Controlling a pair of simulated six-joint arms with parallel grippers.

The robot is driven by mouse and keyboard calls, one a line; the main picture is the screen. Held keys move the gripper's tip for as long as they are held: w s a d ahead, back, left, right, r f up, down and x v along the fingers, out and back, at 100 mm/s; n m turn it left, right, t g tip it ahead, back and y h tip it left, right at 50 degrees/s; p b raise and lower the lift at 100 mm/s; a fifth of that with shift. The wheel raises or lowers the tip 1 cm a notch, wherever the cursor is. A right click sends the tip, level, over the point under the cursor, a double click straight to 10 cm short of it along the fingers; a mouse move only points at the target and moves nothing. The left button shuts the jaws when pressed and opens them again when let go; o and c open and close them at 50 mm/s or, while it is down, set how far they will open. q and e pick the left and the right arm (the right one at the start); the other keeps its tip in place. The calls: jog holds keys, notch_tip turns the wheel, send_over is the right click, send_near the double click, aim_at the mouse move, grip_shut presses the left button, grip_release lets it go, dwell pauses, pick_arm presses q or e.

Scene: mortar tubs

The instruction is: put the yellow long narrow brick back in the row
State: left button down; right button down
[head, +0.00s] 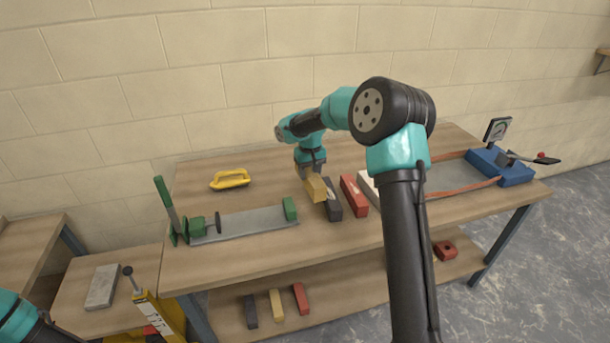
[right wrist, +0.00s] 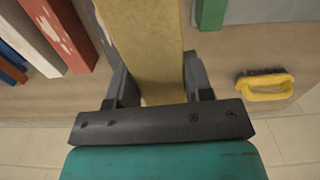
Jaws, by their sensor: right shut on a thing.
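The yellow long narrow brick (head: 316,189) is in my right gripper (head: 311,174), whose fingers are shut on its two sides. In the right wrist view the yellow brick (right wrist: 143,45) runs up from between the fingers (right wrist: 155,80). In the head view it is just left of a dark grey brick (head: 333,205) and looks tilted; I cannot tell whether it touches the table. Right of the dark brick stand a red brick (head: 354,196) with pale patches and a white brick (head: 368,189), partly hidden by my arm. My left gripper is out of view.
A green clamp fixture (head: 240,222) with a grey plate lies left of the row, a yellow-handled float (head: 230,179) behind it. A blue vise-like tool with a gauge (head: 498,166) stands at the right. Several bricks (head: 276,304) lie on the lower shelf. Table front is clear.

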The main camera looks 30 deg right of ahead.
jog(key=shift+f, duration=0.1)
dwell(0.3)
jog(key=shift+f, duration=5.35)
jog(key=shift+f, duration=0.55)
jog(key=shift+c, duration=2.3)
grip_release()
jog(key=shift+f, duration=0.1)
notch_tip(320, 180, up, 18)
send_over(310, 171)
jog(key=shift+w+f, duration=0.1)
jog(key=shift+f, duration=0.1)
